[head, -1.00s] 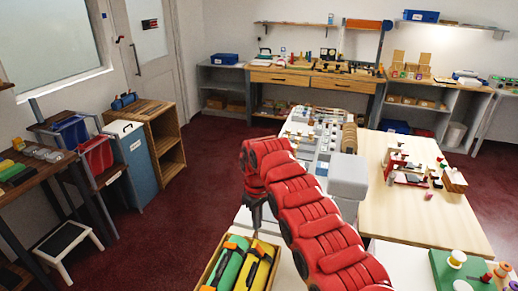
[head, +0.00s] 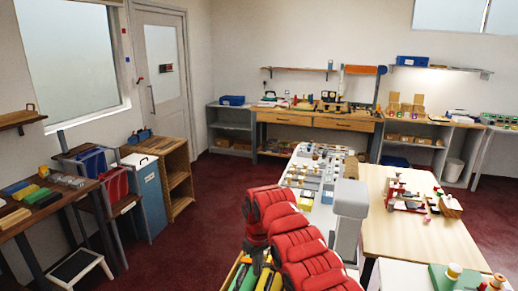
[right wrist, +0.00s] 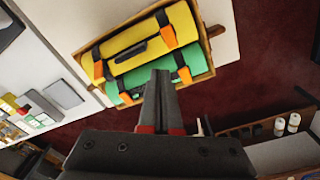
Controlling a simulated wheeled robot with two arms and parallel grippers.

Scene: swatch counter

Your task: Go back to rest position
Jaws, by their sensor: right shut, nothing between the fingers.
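My right arm, covered in red padding, reaches up from the bottom of the head view and bends down at its far end. Its dark gripper (head: 257,262) points down over a wooden tray, largely behind the arm. In the right wrist view the right gripper (right wrist: 160,74) shows with its two fingers together and nothing between them. Beyond the fingertips lie a yellow roll (right wrist: 150,46) and a green roll (right wrist: 130,88) with orange-ended dark straps, in the wooden tray (right wrist: 207,45). My left gripper is not in view.
The counter with swatches (head: 300,168) and a grey block-like column (head: 350,197) stands just beyond the arm. A pale wooden table (head: 395,240) is to the right. A step stool (head: 77,266) and side table are at left. Dark red floor (head: 215,225) between is open.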

